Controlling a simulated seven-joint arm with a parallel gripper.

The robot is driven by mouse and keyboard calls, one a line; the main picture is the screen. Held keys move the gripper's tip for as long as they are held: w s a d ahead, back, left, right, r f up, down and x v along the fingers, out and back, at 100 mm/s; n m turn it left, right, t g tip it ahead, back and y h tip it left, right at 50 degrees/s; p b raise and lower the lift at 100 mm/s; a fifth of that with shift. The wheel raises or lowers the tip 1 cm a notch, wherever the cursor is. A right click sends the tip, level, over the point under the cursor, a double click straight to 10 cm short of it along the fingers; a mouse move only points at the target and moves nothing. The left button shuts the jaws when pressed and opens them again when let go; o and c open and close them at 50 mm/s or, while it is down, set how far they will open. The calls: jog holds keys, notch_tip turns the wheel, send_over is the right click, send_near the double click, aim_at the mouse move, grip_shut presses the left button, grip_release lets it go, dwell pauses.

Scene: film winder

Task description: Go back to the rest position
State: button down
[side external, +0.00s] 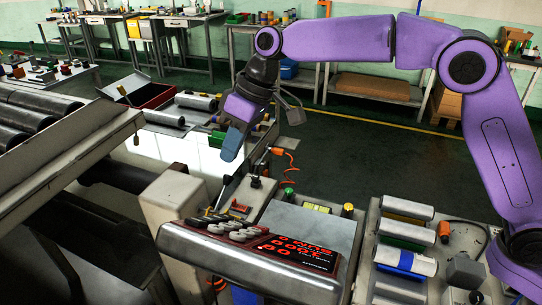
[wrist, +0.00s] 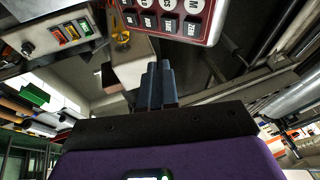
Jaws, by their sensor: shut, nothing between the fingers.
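My gripper (side external: 218,205) hangs from the purple arm in the side external view and points down. In the wrist view my gripper (wrist: 158,66) shows two dark fingers side by side, shut and empty. The control panel's edge (wrist: 214,30) and some of its buttons lie beyond the fingertips.
A roller machine (side external: 75,150) stands at the left. A bench (side external: 385,285) with rolls and tools is at the lower right. An open box (side external: 145,92) and a grey roll (side external: 164,118) lie behind my gripper. Dark floor (side external: 350,150) is clear below the arm. Worktables line the far wall.

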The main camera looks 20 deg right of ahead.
jog(key=s+d+f+n+h, duration=0.1)
jog(key=s+d+f, duration=0.1)
jog(key=s+d, duration=0.9)
jog(key=s+d+f+n+h, duration=0.1)
jog(key=s+d+f+h, duration=0.1)
jog(key=s+d, duration=0.9)
jog(key=s+d+f+n+h, duration=0.1)
jog(key=s+d+f, duration=0.2)
jog(key=s+d, duration=0.8)
jog(key=shift+d+f, duration=0.35)
jog(key=shift+d, duration=0.35)
